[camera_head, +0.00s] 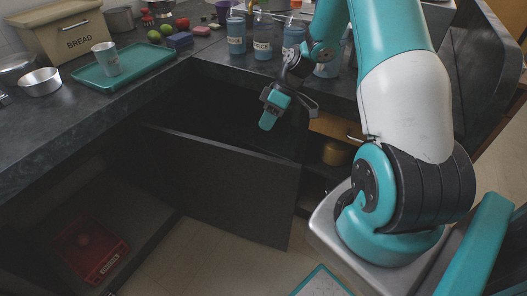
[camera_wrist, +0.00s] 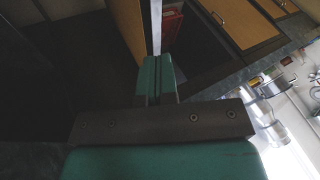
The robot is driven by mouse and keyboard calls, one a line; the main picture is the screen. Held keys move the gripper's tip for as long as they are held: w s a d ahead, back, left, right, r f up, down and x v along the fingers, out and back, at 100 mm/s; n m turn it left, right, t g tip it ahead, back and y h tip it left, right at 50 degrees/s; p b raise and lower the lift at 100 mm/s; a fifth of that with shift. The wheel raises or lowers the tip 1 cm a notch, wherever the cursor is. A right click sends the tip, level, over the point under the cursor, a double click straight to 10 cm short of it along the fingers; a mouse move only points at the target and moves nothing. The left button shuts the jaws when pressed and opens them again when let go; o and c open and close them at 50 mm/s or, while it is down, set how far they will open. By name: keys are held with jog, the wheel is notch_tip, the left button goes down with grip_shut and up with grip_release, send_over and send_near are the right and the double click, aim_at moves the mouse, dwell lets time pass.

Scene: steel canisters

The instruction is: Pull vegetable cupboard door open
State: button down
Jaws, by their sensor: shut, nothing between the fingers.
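A dark cupboard door (camera_head: 222,190) stands swung out from under the corner counter, with a dark gap between it and the counter. Whether this is the vegetable cupboard's door I cannot tell; no label shows on it. My gripper (camera_head: 268,119) points down just above and behind the door's top edge, toward its right end. In the wrist view, the teal fingers (camera_wrist: 159,78) are pressed together with nothing between them. A pale upright edge (camera_wrist: 157,25) and a brown panel (camera_wrist: 126,24) lie just past the fingertips; I cannot tell whether they touch.
A red crate (camera_head: 90,272) sits low at left. A teal tray (camera_head: 150,60) with a cup (camera_head: 107,60), a bread bin (camera_head: 65,32) and labelled canisters (camera_head: 236,44) stand on the counter. A wooden drawer (camera_head: 330,126) is right of my gripper.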

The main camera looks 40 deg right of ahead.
aim_at(264, 157)
jog(key=s+d+f, duration=0.1)
jog(key=d+f, duration=0.3)
jog(key=f, duration=0.1)
jog(key=shift+t, duration=0.3)
jog(key=x, duration=0.9)
jog(key=shift+s+a+f, duration=0.1)
jog(key=shift+a+f, duration=0.05)
jog(key=shift+a, duration=0.1)
